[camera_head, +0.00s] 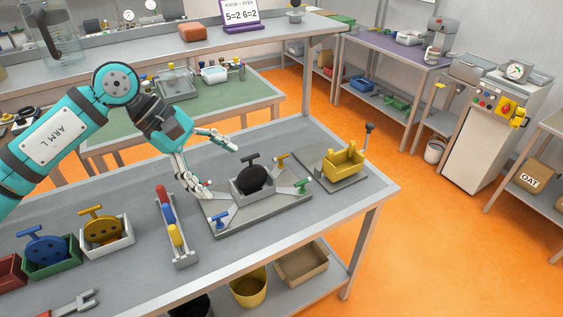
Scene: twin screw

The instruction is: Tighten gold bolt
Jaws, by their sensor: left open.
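A grey fixture plate (262,218) lies on the near table, with a round black part in a grey holder (252,185) at its middle. A black T-handle (252,160) stands at the holder. A gold bolt (282,160) with a T-shaped top is at the plate's back corner. A green bolt (301,186) is at the right corner and a blue one (219,219) at the front. My left gripper (217,172) is open and empty, above the plate's left side, apart from the gold bolt. Its lower finger hides part of the left corner. My right gripper is out of view.
A yellow block (344,162) on its own plate stands to the right, with a dark lever behind. A rack of coloured pieces (181,258) lies left of the fixture. Bins with blue and yellow handled discs stand further left. A wrench (75,303) lies in front.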

